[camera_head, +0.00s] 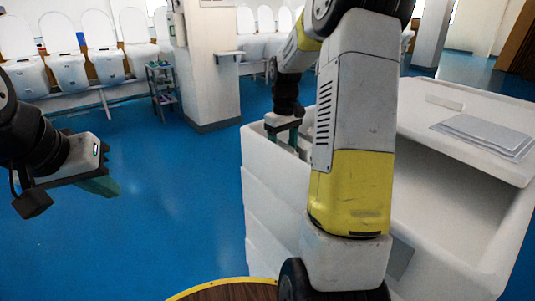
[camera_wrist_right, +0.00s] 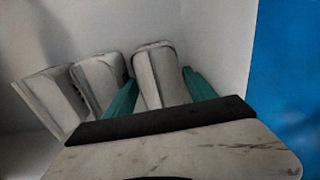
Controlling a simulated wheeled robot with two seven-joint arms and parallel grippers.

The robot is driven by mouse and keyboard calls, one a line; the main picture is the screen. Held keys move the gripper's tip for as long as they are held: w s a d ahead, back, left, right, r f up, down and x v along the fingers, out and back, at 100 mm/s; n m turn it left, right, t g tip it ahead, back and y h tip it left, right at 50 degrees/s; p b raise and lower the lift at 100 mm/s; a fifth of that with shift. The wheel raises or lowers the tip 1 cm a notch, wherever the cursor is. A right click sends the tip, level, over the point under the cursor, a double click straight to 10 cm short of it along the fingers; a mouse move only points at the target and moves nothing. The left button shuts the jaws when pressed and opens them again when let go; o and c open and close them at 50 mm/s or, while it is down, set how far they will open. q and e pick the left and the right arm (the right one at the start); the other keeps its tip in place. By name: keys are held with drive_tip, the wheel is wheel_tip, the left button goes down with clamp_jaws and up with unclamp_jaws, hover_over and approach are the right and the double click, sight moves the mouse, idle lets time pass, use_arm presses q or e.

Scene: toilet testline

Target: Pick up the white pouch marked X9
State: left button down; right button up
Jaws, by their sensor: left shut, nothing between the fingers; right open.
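White pouches stand in a leaning row inside the white box (camera_head: 275,190). In the right wrist view one pouch (camera_wrist_right: 153,72) is between the open green fingers of my right gripper (camera_wrist_right: 160,95). Two more pouches, a middle one (camera_wrist_right: 97,82) and a left one (camera_wrist_right: 50,98), lean to its left. No X9 mark is readable on any of them. In the head view my right gripper (camera_head: 296,138) reaches down into the box, partly hidden by the box and my right arm. My left gripper (camera_head: 105,184) is shut and empty, over the blue floor left of the box.
The box wall stands close around the right gripper. A white lid or ledge with a stack of grey sheets (camera_head: 487,135) is at the right. A white pillar (camera_head: 210,70), a small shelf cart (camera_head: 161,88) and several toilets (camera_head: 65,60) stand behind. The blue floor at left is clear.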

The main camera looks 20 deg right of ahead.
drive_tip(key=shift+f, duration=0.75)
drive_tip(key=c, duration=1.2)
drive_tip(key=shift+o, duration=0.2)
